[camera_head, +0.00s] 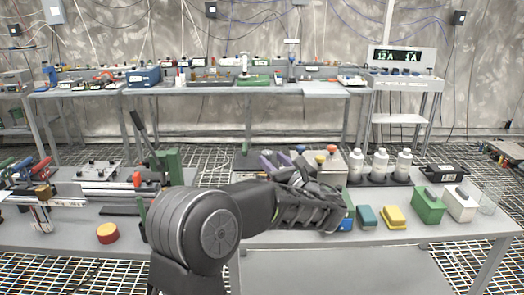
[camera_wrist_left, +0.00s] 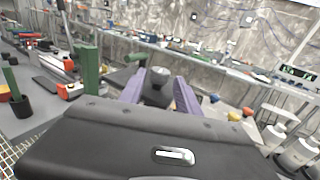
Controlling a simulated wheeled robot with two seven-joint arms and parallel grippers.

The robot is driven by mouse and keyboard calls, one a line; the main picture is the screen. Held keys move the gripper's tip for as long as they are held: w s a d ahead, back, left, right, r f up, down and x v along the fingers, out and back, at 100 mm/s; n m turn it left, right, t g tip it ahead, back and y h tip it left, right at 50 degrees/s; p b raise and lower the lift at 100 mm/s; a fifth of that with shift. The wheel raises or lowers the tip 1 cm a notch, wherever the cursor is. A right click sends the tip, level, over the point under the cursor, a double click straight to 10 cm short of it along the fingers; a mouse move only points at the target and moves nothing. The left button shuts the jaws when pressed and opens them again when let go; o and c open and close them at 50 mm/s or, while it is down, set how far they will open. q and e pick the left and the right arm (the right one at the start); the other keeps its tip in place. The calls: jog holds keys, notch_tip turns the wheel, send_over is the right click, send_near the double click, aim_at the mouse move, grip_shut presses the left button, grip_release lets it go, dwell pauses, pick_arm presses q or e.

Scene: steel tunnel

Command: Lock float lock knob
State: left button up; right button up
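A dark round knob with a grey top (camera_wrist_left: 158,77) stands on a dark block in the left wrist view. I cannot tell for certain that it is the float lock knob. My left gripper (camera_wrist_left: 160,92) has two purple fingers, spread apart, with the knob between them in the picture. I cannot tell whether the fingers touch it. The gripper body hides part of the device there. My right gripper is out of view.
A grey plate with coloured knobs (camera_head: 331,165) stands right of the fingers. White bottles (camera_head: 379,166) and green and white boxes (camera_head: 429,207) stand farther right. A green block (camera_head: 170,165) and a rail fixture (camera_head: 110,188) are left. A red-yellow disc (camera_head: 107,233) lies in front.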

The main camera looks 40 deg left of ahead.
pick_arm(q)
jog(key=p+x, duration=0.1)
jog(key=x, duration=0.6)
jog(key=shift+w+a+r, duration=0.1)
jog(key=shift+a, duration=0.05)
jog(key=shift+c, duration=0.5)
grip_shut()
